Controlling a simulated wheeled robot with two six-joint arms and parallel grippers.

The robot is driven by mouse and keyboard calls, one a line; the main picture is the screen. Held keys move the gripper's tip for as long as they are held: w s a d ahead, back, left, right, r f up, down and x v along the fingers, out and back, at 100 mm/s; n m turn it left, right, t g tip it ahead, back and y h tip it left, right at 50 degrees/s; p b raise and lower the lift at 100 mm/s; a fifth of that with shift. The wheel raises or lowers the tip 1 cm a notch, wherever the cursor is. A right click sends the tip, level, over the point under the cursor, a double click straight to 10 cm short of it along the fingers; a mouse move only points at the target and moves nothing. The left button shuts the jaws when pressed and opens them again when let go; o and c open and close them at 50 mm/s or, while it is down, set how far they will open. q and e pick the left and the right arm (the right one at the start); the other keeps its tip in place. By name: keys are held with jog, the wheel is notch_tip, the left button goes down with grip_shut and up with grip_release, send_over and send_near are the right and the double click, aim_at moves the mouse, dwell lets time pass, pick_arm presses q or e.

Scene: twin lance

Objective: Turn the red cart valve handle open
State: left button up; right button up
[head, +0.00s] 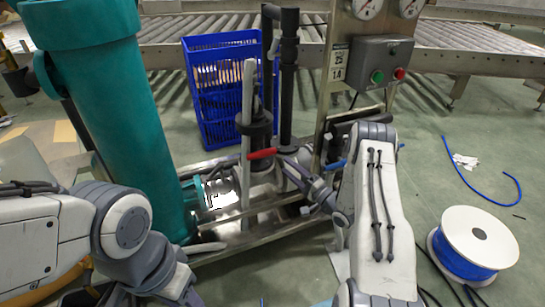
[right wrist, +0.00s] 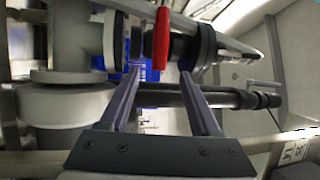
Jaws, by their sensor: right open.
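The red valve handle (head: 262,153) is a short lever on the dark valve and pipe assembly at the middle of the head view. In the right wrist view the red handle (right wrist: 161,38) hangs upright, between the lines of the two fingers and just beyond their tips. My right gripper (head: 291,163) is close to the right end of the handle in the head view. In the right wrist view its fingers (right wrist: 160,75) are apart with nothing held; contact with the handle cannot be seen. My left arm is at lower left, with its gripper fingers out of sight.
A blue lever (head: 335,165) sits right of the red one. A teal cylinder (head: 110,110) stands left, a blue crate (head: 215,50) behind. A gauge panel with a button box (head: 372,62) rises behind my right arm. A cable spool (head: 478,232) lies on the floor at right.

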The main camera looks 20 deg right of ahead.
aim_at(272, 154)
jog(key=b+x, duration=0.2)
jog(key=x, duration=0.6)
jog(key=shift+w+b, duration=0.15)
jog(key=shift+b, duration=0.25)
grip_shut()
